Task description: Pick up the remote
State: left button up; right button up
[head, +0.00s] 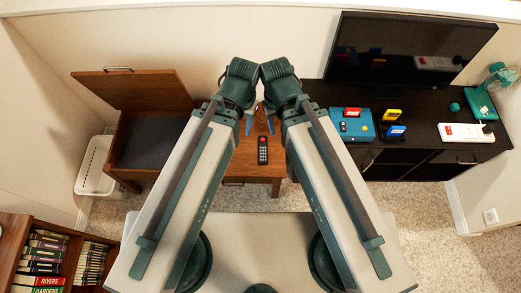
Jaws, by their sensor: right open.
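The remote (262,150) is dark and slim, with a red button at its top end and rows of small buttons. It lies on a small brown wooden table (238,165), between my two forearms. My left gripper (249,126) shows only as a blue fingertip beyond the remote and to its left; its jaw opening is hidden. My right gripper (271,125) is open, just beyond the remote and slightly to its right. Both point down and appear apart from the remote; my arms hide most of them.
A wooden chest (128,172) with a raised lid (135,91) stands at left, beside a white basket (93,178). A black cabinet (420,165) at right bears a television (408,50), a teal console (352,125), game cartridges (391,115) and a power strip (460,132). A bookshelf (65,240) is at lower left.

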aim_at(263, 154)
jog(key=u, duration=1.15)
jog(key=k+l, duration=0.15)
jog(key=l, duration=0.2)
jog(key=k+l, duration=0.15)
jog(key=l, duration=0.2)
jog(key=k+l, duration=0.15)
jog(key=l, duration=0.2)
jog(key=k+l, duration=0.2)
jog(key=l, duration=0.15)
jog(key=k+l, duration=0.15)
jog(key=l, duration=0.2)
